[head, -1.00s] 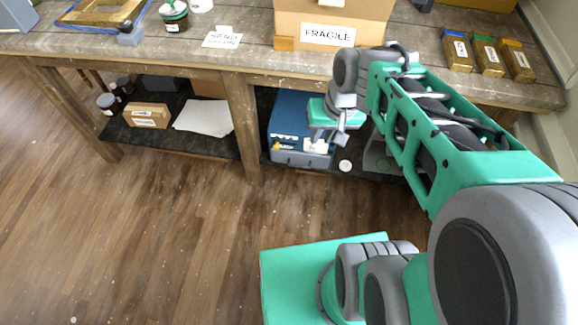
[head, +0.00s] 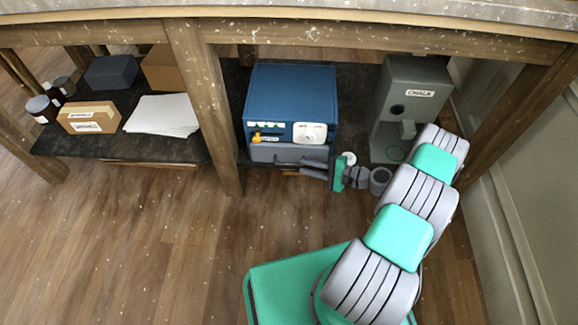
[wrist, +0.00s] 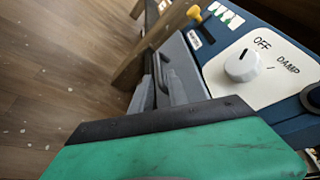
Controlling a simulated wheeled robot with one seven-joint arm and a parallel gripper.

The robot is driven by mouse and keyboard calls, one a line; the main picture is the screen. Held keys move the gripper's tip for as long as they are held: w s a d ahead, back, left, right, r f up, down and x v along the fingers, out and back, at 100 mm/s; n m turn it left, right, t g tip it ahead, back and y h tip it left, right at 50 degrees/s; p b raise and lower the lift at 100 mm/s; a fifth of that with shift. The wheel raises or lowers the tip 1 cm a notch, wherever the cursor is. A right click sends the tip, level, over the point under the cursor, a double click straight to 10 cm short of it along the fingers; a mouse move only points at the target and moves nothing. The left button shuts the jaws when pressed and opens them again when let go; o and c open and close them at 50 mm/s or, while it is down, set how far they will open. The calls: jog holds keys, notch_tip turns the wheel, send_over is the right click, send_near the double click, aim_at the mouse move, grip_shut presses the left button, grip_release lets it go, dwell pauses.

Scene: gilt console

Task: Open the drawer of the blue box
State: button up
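The blue box (head: 291,88) stands on the dark lower shelf, with a white dial panel on its front. Its grey drawer (head: 262,154) is along the bottom of the front and looks closed. In the wrist view the drawer's grey front (wrist: 181,60) carries a dark bar handle (wrist: 161,70). My gripper (head: 306,168) is low in front of the drawer's right part. In the wrist view my gripper (wrist: 164,90) has its two fingers apart, with the handle just beyond the gap between their tips. I cannot tell whether the fingers touch the handle.
A grey metal unit (head: 411,104) stands right of the box, close to my arm. A wooden post (head: 204,105) is on the left. A cardboard box (head: 89,118) and white paper (head: 162,115) lie on the left shelf. The tabletop edge (head: 290,14) overhangs; the floor in front is clear.

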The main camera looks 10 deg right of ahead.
aim_at(289, 164)
jog(key=b+x, duration=0.1)
jog(key=x, duration=0.6)
jog(key=shift+s+a, duration=0.1)
jog(key=shift+a, duration=0.05)
grip_shut()
jog(key=shift+s, duration=0.1)
dwell(1.0)
